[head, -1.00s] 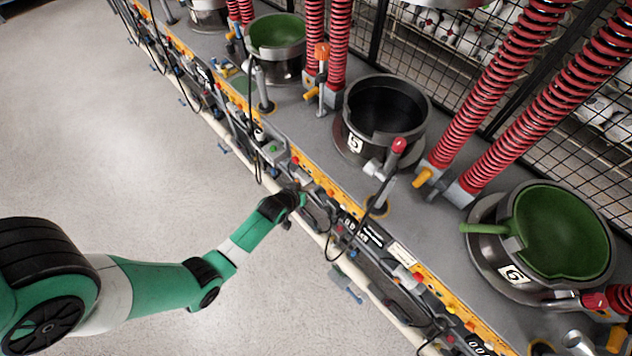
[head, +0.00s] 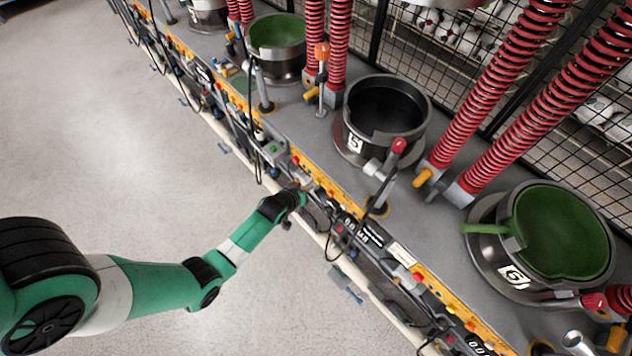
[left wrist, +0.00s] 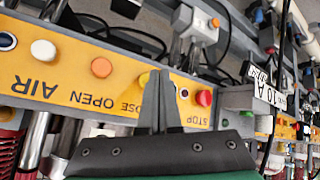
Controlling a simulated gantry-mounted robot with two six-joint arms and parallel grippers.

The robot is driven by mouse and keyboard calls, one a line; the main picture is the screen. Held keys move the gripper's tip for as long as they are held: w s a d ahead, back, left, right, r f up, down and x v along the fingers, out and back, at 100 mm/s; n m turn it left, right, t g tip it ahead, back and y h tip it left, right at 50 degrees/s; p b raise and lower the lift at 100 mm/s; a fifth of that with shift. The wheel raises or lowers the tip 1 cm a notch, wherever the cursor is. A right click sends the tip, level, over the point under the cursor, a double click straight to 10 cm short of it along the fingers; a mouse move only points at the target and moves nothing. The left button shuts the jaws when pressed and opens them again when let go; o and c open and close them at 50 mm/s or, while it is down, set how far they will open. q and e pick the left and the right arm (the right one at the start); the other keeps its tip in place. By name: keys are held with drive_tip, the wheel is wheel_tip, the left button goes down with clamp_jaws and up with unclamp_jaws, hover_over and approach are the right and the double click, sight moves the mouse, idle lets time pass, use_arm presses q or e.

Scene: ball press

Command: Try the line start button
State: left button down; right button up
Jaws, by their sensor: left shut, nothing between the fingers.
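My left gripper (head: 297,198) is at the front control rail of the press line in the head view. In the left wrist view its two fingers (left wrist: 158,85) are shut together, with nothing between them, in front of a yellow panel (left wrist: 70,85). The panel has upside-down labels AIR, OPEN, a partly covered one ending in OSE, and STOP. A white button (left wrist: 43,49), an orange button (left wrist: 101,67) and a red button (left wrist: 204,97) show there; a yellow one (left wrist: 144,79) is beside the fingers. I cannot tell contact. No readable label says line start. My right gripper is not in view.
A grey box with a green button (head: 273,149) sits farther up the rail. Black cables (head: 256,110) hang along the rail. Round pots (head: 385,112) and red springs (head: 500,80) stand behind it. The floor (head: 120,130) to the left is clear.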

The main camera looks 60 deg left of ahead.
use_arm(q)
drive_tip(key=shift+w+a, duration=0.1)
drive_tip(key=shift+w, duration=0.3)
drive_tip(key=shift+w+a+b, duration=0.1)
drive_tip(key=shift+w+b, duration=0.35)
drive_tip(key=shift+b, duration=0.1)
idle(0.6)
drive_tip(key=shift+s, duration=0.1)
drive_tip(key=shift+s+d+p, duration=0.2)
drive_tip(key=shift+s+p, duration=0.4)
drive_tip(key=shift+s, duration=0.1)
